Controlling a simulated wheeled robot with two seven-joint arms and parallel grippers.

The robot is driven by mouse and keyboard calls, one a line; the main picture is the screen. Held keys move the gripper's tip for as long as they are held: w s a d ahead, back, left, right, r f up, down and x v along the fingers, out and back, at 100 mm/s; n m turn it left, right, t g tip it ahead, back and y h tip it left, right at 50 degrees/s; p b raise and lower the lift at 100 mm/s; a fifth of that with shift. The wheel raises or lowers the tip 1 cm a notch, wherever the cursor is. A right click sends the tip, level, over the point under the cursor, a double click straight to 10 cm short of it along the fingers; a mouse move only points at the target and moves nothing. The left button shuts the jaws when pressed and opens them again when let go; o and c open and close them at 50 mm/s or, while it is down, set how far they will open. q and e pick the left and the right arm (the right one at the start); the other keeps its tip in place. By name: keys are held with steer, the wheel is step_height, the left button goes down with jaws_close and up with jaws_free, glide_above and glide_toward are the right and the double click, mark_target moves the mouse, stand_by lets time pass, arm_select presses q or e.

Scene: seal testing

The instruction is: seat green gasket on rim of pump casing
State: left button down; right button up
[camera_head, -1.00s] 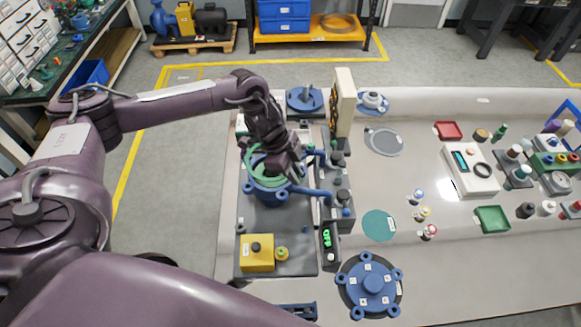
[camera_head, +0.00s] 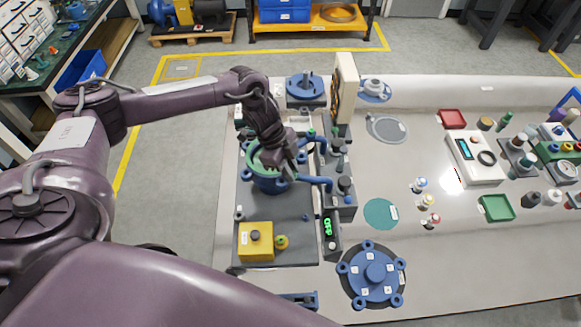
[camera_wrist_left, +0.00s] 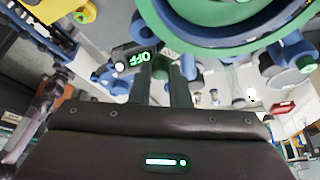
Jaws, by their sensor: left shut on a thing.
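The green gasket (camera_head: 253,161) is a ring at the top of the blue pump casing (camera_head: 268,184), on the dark fixture plate. It looks close to the rim; I cannot tell whether it lies flat on it all round. My left gripper (camera_head: 289,172) is at the right side of the ring, shut on the gasket. The wrist and fingers hide part of the ring. In the left wrist view, the gasket (camera_wrist_left: 172,40) curves across the top right, and the fingers (camera_wrist_left: 162,84) point up beside it. My right gripper is not in view.
A blue pipe (camera_head: 314,181) runs from the casing's right side to the grey valve block. A small display (camera_head: 328,228) reads OFF. A yellow box (camera_head: 256,241) stands in front, and a blue flanged cover (camera_head: 375,274) lies front right. A teal disc (camera_head: 380,213) lies right of the fixture.

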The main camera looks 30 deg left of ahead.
arm_select(q)
steer(key=shift+f, duration=0.6)
stand_by(0.9)
steer(key=c, duration=1.3)
jaws_free()
step_height(320, 180, up, 9)
steer(key=p, duration=0.8)
steer(key=shift+r, duration=0.15)
